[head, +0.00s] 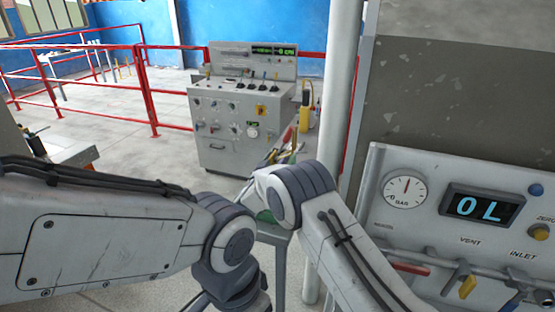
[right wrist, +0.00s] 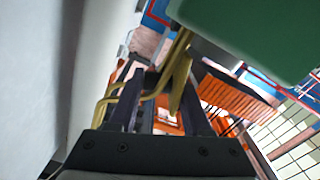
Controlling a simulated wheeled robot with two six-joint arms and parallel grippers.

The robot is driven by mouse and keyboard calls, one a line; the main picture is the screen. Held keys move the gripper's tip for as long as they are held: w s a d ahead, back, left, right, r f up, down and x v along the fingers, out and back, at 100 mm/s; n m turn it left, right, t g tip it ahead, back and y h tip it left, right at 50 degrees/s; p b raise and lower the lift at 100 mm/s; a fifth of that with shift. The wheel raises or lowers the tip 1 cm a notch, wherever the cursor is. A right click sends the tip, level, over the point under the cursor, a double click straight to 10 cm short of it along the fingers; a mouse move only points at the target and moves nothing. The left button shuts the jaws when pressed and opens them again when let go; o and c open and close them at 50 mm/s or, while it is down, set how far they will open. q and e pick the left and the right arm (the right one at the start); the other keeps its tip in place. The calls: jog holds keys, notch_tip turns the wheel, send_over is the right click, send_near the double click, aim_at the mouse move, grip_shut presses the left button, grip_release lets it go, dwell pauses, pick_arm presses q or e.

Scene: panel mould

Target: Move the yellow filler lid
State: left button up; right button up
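I cannot make out the yellow filler lid for certain in either view. In the right wrist view my right gripper (right wrist: 162,85) has its two dark fingers apart. A bent gold-yellow bar (right wrist: 181,62) crosses close to the fingertips; whether it belongs to the lid, or touches the fingers, I cannot tell. A green flat-sided thing (right wrist: 245,35) fills the upper right there. In the head view my right arm hides most of its gripper. My left arm reaches in from the left; its fingers are not in view.
At the right stands a grey panel (head: 450,190) with a pressure gauge (head: 404,192), a display (head: 480,207) reading "0 L", a red lever (head: 410,268) and a yellow lever (head: 467,287). A grey console (head: 240,130) stands behind, near red railings (head: 152,95). A pale post (head: 340,90) rises between.

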jog(key=shift+o, duration=0.8)
jog(key=shift+d, duration=0.2)
jog(key=shift+a, duration=0.2)
jog(key=shift+s, duration=0.15)
jog(key=b+v, duration=0.4)
jog(key=v, duration=0.6)
